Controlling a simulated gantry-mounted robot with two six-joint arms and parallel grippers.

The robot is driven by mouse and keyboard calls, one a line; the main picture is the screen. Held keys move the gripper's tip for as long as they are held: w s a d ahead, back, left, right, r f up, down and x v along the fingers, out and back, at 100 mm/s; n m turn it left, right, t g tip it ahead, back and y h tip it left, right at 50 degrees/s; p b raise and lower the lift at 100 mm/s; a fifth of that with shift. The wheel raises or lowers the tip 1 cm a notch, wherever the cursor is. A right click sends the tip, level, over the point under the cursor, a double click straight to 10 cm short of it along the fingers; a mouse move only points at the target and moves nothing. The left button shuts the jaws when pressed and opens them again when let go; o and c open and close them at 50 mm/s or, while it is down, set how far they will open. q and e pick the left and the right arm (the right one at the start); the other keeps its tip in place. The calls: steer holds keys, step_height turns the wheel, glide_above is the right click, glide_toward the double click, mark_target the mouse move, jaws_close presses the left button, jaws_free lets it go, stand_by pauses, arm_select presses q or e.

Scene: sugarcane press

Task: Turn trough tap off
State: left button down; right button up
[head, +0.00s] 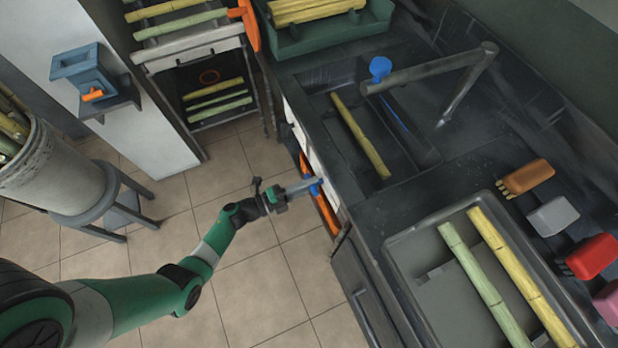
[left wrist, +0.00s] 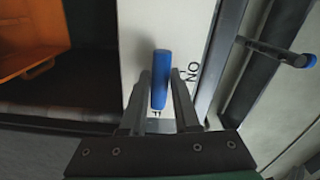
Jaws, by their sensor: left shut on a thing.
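A small blue tap handle (left wrist: 160,80) stands on a white panel (left wrist: 190,28) in the left wrist view, beside dark letters that read like "ON" or "NO". My left gripper (left wrist: 160,92) has one finger on each side of the handle and is shut on it. In the head view, my left gripper (head: 308,186) reaches the front of the dark counter, where a bit of the blue handle (head: 316,188) shows at its tips. The fingers partly hide the panel. My right gripper is not in view.
The dark counter holds a sunken trough with a cane stalk (head: 360,135), a metal spout (head: 430,70) and a blue knob (head: 380,67). A grey tray (head: 400,250) holds stalks. A second blue-tipped lever (left wrist: 303,61) is at the right.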

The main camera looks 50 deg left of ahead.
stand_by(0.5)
arm_select(q)
steer(key=c, duration=0.8)
jaws_free()
steer(key=shift+o, duration=0.2)
steer(key=shift+s, duration=0.1)
steer(key=p+v, duration=0.2)
steer(key=v, duration=0.9)
steer(key=shift+s+p, duration=0.25)
steer(key=shift+p, duration=0.15)
steer(key=shift+a, duration=0.1)
